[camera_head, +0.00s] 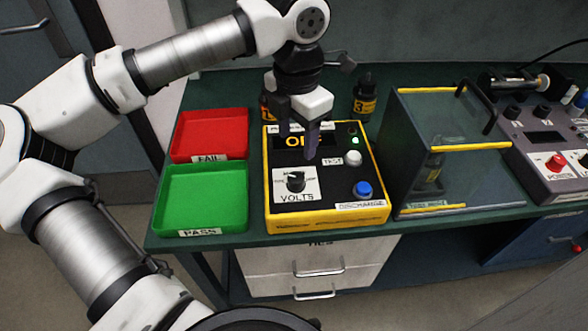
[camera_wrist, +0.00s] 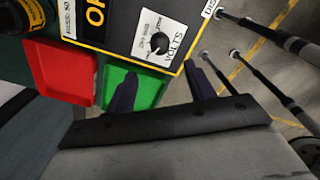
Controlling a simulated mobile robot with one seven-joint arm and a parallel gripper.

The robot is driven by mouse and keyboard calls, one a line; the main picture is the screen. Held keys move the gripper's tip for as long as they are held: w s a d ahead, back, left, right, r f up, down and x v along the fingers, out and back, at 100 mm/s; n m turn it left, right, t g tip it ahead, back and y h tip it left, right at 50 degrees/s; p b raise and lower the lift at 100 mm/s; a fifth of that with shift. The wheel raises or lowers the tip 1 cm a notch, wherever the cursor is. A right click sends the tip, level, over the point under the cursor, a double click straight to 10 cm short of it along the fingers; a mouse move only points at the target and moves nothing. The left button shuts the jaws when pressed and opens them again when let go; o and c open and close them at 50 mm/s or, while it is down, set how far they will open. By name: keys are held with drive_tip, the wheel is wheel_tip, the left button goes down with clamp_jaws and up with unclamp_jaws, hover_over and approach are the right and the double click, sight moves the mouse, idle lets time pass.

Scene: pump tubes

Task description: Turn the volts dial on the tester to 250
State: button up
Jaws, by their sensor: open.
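The tester (camera_head: 325,178) is a black box with a yellow rim on the green bench. Its volts dial (camera_head: 295,181) is a black knob on a white plate at the front left of the top. The dial's setting is too small to read. The dial also shows in the wrist view (camera_wrist: 159,41), top centre. The display (camera_head: 303,142) is lit orange and partly hidden by my gripper. My gripper (camera_head: 298,140) is above the back of the tester, pointing down, apart from the dial. In the wrist view its two fingers (camera_wrist: 163,88) are spread with nothing between them.
A red FAIL tray (camera_head: 210,135) and a green PASS tray (camera_head: 203,198) stand left of the tester. A blue discharge button (camera_head: 363,189) and a white test button (camera_head: 353,158) are on the tester. A clear-walled box (camera_head: 455,148) and a grey power unit (camera_head: 545,150) stand to the right.

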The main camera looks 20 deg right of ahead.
sight(296, 177)
wheel_tip(296, 177, down, 11)
drive_tip(key=shift+r+p, duration=0.1)
drive_tip(key=shift+p, duration=0.7)
drive_tip(key=c, duration=1)
